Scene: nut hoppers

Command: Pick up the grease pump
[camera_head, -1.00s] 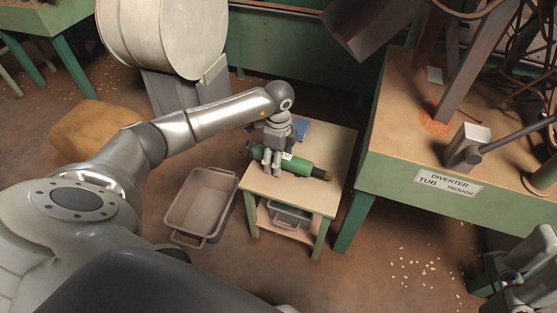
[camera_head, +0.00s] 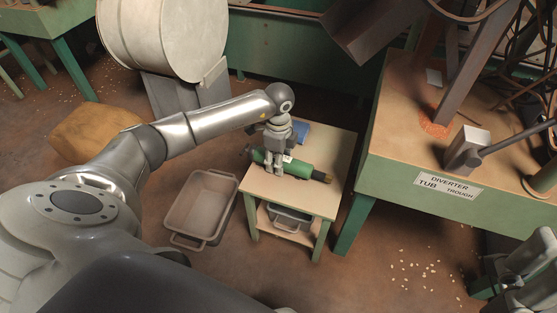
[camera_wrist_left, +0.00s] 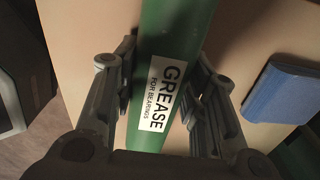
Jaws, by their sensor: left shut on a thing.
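The grease pump (camera_head: 300,168) is a green cylinder with a dark tip at its right end. It lies level over the top of the small table (camera_head: 328,203); I cannot tell whether it still touches the wood. My left gripper (camera_head: 279,163) comes from above and is shut around the pump's body. In the left wrist view, the fingers stand on both sides of the green barrel (camera_wrist_left: 173,50), beside its white "GREASE FOR BEARINGS" label (camera_wrist_left: 162,96). Grey parts of what appears to be my right gripper (camera_head: 510,278) show at the lower right edge, with the fingertips unclear.
A blue block (camera_head: 301,131) lies behind the pump on the table; it also shows in the left wrist view (camera_wrist_left: 283,92). A grey bin (camera_head: 289,217) sits on the lower shelf. An empty tub (camera_head: 202,202) stands on the floor left. The green diverter bench (camera_head: 400,185) is close on the right.

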